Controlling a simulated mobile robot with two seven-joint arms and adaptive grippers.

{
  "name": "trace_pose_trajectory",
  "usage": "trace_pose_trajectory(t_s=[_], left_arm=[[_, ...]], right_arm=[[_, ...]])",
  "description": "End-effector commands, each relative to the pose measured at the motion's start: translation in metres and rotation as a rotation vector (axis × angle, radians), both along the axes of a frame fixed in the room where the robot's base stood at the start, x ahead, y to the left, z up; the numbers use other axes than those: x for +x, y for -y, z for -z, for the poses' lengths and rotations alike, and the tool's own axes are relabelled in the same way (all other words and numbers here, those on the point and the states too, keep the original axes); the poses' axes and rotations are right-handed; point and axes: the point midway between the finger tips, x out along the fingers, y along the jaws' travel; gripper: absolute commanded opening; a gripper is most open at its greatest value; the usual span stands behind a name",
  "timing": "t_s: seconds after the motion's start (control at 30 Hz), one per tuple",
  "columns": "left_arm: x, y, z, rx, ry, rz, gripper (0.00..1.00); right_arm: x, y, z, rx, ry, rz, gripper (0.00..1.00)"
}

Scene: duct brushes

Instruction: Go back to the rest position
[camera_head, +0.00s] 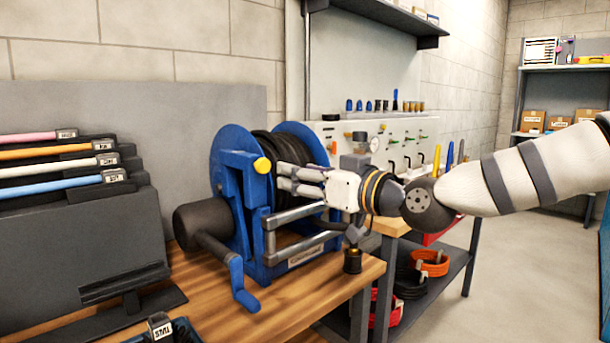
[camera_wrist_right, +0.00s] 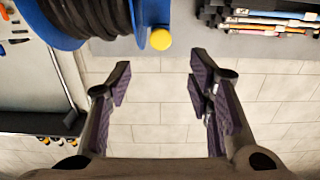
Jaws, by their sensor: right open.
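My right gripper (camera_head: 284,178) reaches in from the right in the head view, with its fingers in front of the blue hose reel (camera_head: 228,150). The right wrist view shows the two fingers of this gripper (camera_wrist_right: 160,72) spread wide with nothing between them. I cannot tell whether the fingers touch the reel. My left gripper is not in view.
The reel stands on a wooden bench (camera_head: 285,315), its crank (camera_head: 238,285) at the front. A dark rack (camera_head: 75,245) with several coloured brushes is at the left. A lower shelf holding coils, including an orange one (camera_head: 430,263), is at the right. Floor (camera_head: 520,270) is open farther right.

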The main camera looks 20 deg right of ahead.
Motion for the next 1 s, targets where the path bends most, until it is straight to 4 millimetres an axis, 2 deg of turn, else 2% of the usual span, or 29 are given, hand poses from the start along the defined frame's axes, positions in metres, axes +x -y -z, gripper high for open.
trace_pose_trajectory(t_s=[0.13,0.47,0.57,0.67,0.7,0.77,0.8,0.87,0.9,0.97,1.0], left_arm=[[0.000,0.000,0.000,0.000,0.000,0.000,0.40],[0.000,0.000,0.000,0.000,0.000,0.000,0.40],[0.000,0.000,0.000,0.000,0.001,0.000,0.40],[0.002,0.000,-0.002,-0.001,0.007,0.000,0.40],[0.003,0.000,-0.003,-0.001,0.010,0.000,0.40],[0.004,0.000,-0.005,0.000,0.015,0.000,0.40],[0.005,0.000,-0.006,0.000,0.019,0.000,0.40],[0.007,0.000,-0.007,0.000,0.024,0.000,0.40],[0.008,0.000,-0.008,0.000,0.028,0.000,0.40],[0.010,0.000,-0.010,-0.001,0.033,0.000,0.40],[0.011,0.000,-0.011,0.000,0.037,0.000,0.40]], right_arm=[[-0.007,0.002,0.000,0.000,0.000,-0.002,0.47],[-0.007,0.002,0.001,-0.001,0.000,-0.002,0.47],[-0.007,-0.001,0.012,-0.002,-0.027,-0.005,0.47],[-0.012,-0.015,0.069,-0.002,-0.159,-0.017,0.47],[-0.018,-0.023,0.104,-0.002,-0.241,-0.021,0.47],[-0.033,-0.034,0.162,-0.001,-0.378,-0.022,0.47],[-0.048,-0.039,0.200,-0.001,-0.472,-0.019,0.47],[-0.075,-0.046,0.253,-0.003,-0.608,-0.012,0.47],[-0.096,-0.049,0.286,-0.005,-0.700,-0.002,0.47],[-0.134,-0.052,0.334,-0.014,-0.839,0.015,0.47],[-0.161,-0.053,0.362,-0.022,-0.930,0.029,0.47]])
